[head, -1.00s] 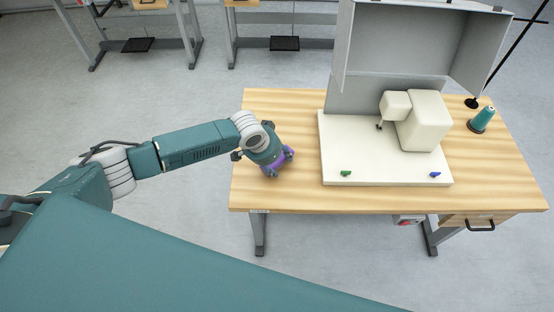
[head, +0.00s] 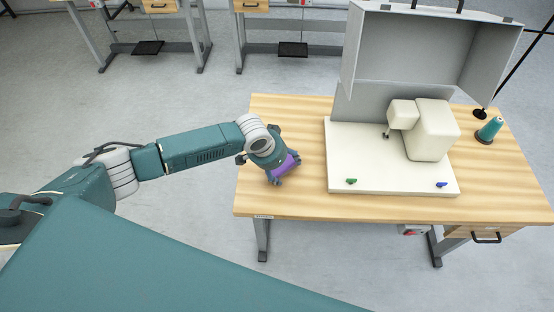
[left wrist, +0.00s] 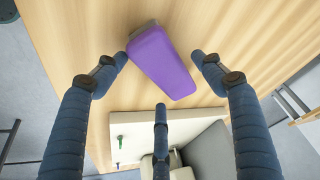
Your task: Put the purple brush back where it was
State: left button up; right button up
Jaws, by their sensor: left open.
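The purple brush (head: 284,165) is at the left end of the wooden table, partly hidden by my left gripper (head: 287,171) in the head view. In the left wrist view, the brush (left wrist: 163,64) shows as a purple block with a pale end, lying slantwise over the wood. My left gripper's fingers (left wrist: 160,78) are spread around it, with small gaps at the sides. I cannot tell whether the brush touches the table. My right gripper is not in view.
A white base (head: 365,176) with a cream machine (head: 432,130) and grey open hood (head: 415,45) stands right of the brush. Green (head: 351,181) and blue (head: 441,184) knobs sit on its front. A teal spool (head: 489,130) stands far right. The table's left edge is close.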

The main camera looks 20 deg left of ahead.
pick_arm(q)
jog(key=v, duration=1.1)
jog(key=shift+b, duration=0.45)
jog(key=shift+f, duration=0.1)
